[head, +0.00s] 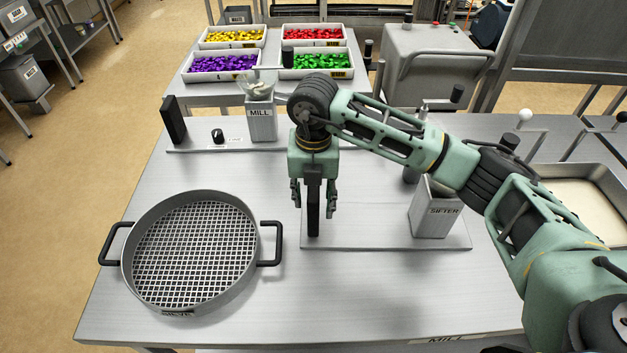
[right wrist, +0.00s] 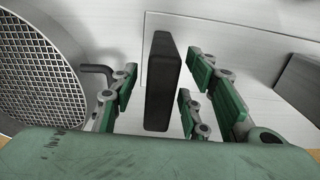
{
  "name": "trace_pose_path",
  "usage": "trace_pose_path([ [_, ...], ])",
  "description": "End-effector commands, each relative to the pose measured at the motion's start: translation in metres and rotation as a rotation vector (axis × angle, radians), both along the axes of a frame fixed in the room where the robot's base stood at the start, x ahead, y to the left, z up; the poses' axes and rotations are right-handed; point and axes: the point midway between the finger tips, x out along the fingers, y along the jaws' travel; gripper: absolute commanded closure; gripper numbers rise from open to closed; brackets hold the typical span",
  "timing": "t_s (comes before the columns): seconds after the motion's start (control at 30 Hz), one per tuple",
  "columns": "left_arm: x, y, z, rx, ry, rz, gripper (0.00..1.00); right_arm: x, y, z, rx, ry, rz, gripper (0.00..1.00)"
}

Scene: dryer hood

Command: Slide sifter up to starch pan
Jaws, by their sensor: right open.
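The grey metal sifter box (head: 435,212), labelled SIFTER, stands at the right end of a flat base plate (head: 375,238). My arm hides part of its top. A black upright block (head: 313,222) stands at the plate's left end. My right gripper (head: 313,200) points down over this block with its fingers open on either side of it. In the right wrist view the block (right wrist: 160,80) stands between the open finger pads, with gaps visible. The pan of pale powder (head: 575,198), apparently the starch pan, is at the right, partly behind my arm. My left gripper is not seen.
A round mesh sieve (head: 195,252) with black handles lies front left on the table. The mill (head: 262,120) stands on its own plate behind. Trays of coloured pieces (head: 314,62) are on a farther table. Bare table lies in front of the sifter plate.

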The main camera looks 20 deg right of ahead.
Motion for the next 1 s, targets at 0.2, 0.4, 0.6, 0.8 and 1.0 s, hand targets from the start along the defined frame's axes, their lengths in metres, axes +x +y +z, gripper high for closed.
trace_pose_path([
  [0.2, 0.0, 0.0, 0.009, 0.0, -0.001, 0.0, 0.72, 0.0, 0.0, -0.023, 0.001, 0.002, 0.0, 0.58],
  [0.4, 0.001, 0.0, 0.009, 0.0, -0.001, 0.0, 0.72, 0.0, 0.0, -0.03, 0.0, 0.0, 0.001, 0.58],
  [0.6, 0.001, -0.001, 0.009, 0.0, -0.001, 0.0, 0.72, 0.0, 0.0, -0.03, 0.0, 0.0, 0.001, 0.6],
  [0.8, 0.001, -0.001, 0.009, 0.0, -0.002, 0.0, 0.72, 0.0, 0.0, -0.029, 0.0, 0.0, 0.0, 0.77],
  [1.0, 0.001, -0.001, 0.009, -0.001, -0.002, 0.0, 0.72, 0.0, 0.0, -0.029, 0.001, 0.0, 0.0, 0.95],
])
